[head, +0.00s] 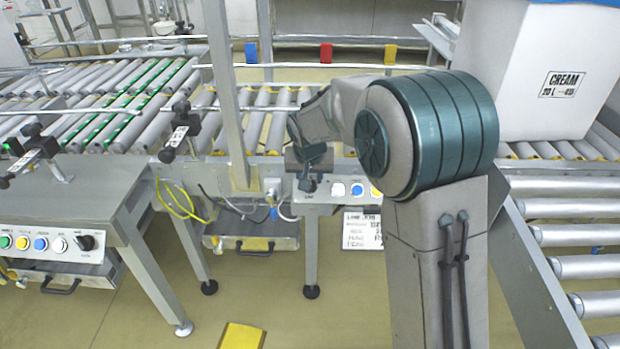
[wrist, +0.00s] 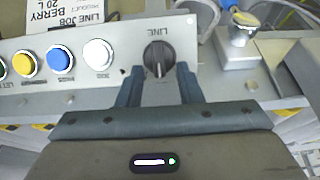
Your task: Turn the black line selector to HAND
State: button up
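The black line selector (wrist: 158,58) is a round knob on a pale panel in the wrist view, with LINE printed beside it upside down. Its grip bar runs roughly up and down the picture, with a pale mark at the lower end. I cannot read a HAND label. My gripper (wrist: 159,72) is open, with one blue-grey finger on each side of the knob and gaps visible between. Whether the tips reach past its face is unclear. In the head view my gripper (head: 308,168) is at the middle panel's left end, over the dark selector (head: 308,186).
White (wrist: 98,54), blue (wrist: 60,60) and yellow (wrist: 23,66) buttons sit beside the selector. A job card (head: 362,229) hangs below that panel. Another panel (head: 45,243) with buttons and a black selector is at the left. A metal post (head: 228,90) rises left of my gripper.

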grip_shut()
jog(key=shift+n, duration=0.3)
jog(key=n, duration=0.1)
jog(key=n+h+p, duration=0.1)
jog(key=n, duration=0.1)
jog(key=shift+s+a+f, duration=0.15)
jog(key=shift+a, duration=0.25)
jog(key=shift+s+a+f+n+t+h, duration=0.15)
jog(key=shift+n+h, duration=0.15)
jog(key=shift+n, duration=0.4)
jog(key=shift+n+t+h, duration=0.1)
jog(key=shift+n+h, duration=0.2)
jog(key=shift+n, duration=0.4)
jog(key=shift+s+a+f+n+t+h, duration=0.15)
jog(key=shift+n+h, duration=0.15)
jog(key=shift+n, duration=0.4)
jog(key=shift+w+d, duration=0.1)
grip_release()
